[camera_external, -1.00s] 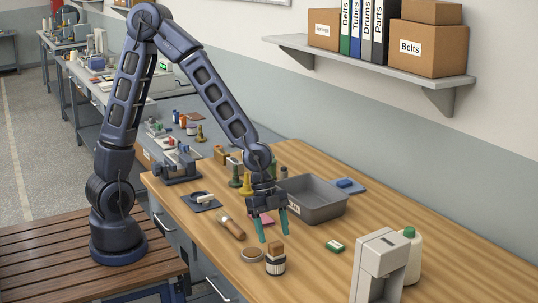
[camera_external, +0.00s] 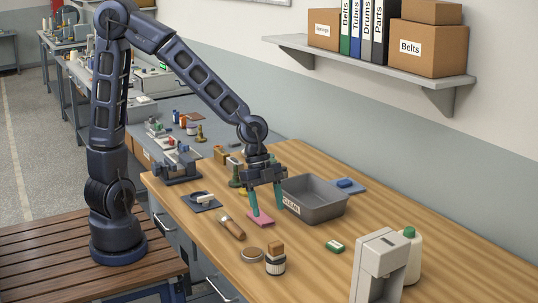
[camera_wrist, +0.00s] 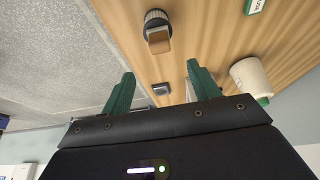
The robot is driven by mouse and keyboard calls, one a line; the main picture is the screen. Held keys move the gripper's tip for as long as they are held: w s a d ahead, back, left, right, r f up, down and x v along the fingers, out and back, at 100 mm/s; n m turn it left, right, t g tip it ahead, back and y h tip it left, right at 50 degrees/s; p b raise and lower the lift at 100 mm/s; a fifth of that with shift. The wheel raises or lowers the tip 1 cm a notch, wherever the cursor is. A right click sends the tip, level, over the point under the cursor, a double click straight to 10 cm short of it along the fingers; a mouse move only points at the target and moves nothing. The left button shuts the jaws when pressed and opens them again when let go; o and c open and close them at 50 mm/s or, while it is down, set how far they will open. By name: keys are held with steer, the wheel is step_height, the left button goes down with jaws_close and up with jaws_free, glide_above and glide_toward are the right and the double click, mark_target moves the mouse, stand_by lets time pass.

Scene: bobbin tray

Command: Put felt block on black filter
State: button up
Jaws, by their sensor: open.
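A tan-brown block (camera_external: 276,247), which looks like the felt block, rests on top of a short black-and-white ribbed cylinder (camera_external: 275,265), which looks like the black filter. In the wrist view the block (camera_wrist: 158,40) sits against the filter's dark top (camera_wrist: 157,19), ahead of the fingers and apart from them. My gripper (camera_external: 268,211) is open and empty, behind and above the filter in the external view, over the pink pad. Its green fingers also show in the wrist view (camera_wrist: 160,78) with nothing held between them.
A round lid-like disc (camera_external: 251,254) and a brush (camera_external: 231,228) lie left of the filter. A grey bin (camera_external: 318,211) stands right of my gripper. A green-and-white box (camera_external: 334,245), a grey machine (camera_external: 382,265) and a green-capped bottle (camera_external: 412,255) are to the right.

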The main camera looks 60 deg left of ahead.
steer(key=s+a+r+n+t+y, duration=0.1)
steer(key=a+r+n+y, duration=0.2)
steer(key=a, duration=0.6)
steer(key=a+r+n+t+y, duration=0.15)
steer(key=a+r+n, duration=0.3)
steer(key=a, duration=0.45)
steer(key=s+a+r+n+t, duration=0.1)
steer(key=s+a+r+n, duration=0.2)
steer(key=s+a+n, duration=0.2)
steer(key=s+a+r+n+t, duration=0.1)
steer(key=s+a+r+n, duration=0.2)
steer(key=a, duration=0.9)
steer(key=s+n, duration=0.2)
steer(key=s, duration=0.1)
steer(key=shift+a+r, duration=0.2)
steer(key=shift+r, duration=0.1)
